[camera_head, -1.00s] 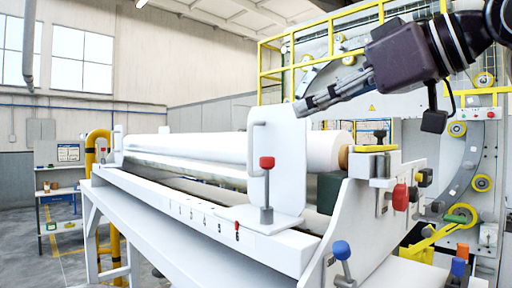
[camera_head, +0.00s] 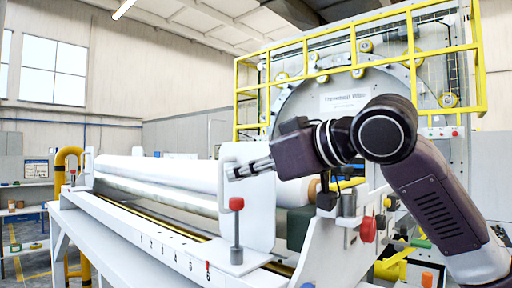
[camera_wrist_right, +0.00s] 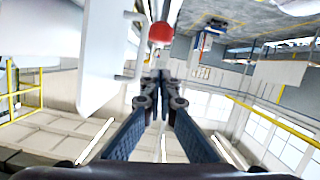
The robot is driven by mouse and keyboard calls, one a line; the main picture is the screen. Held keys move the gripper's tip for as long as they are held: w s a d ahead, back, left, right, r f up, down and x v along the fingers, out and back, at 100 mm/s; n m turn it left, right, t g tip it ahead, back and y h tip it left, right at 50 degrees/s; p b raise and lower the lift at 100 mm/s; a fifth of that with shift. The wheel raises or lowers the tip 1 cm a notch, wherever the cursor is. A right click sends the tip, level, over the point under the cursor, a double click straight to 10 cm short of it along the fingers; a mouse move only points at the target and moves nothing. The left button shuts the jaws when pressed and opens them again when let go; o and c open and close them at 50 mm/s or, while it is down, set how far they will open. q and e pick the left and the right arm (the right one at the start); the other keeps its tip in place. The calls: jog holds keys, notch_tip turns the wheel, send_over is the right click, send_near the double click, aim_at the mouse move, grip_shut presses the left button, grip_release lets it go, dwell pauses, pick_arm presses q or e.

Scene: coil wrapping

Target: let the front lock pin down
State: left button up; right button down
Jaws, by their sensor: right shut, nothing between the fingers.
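A red-knobbed upright pin (camera_head: 237,222) stands at the front of the white upright plate (camera_head: 262,205), on the long white rail. No label shows whether it is the front lock pin. Its red knob (camera_wrist_right: 160,33) is also in the right wrist view, just beyond the fingertips. My right gripper (camera_head: 231,173) reaches in from the right, points left, and is shut and empty. In the head view its tips appear a little above the knob, with a gap. The wrist view shows its fingers (camera_wrist_right: 160,80) together beside the plate. My left gripper is not in view.
A white roll (camera_head: 160,174) lies along the frame behind the numbered rail (camera_head: 160,240). A red round knob (camera_head: 367,229) sits on the white end bracket at right. A yellow-railed machine (camera_head: 360,95) stands behind.

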aim_at(240, 206)
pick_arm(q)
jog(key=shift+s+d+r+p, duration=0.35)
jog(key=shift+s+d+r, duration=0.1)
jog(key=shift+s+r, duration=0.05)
pick_arm(e)
jog(key=f, duration=0.3)
jog(key=shift+d, duration=0.35)
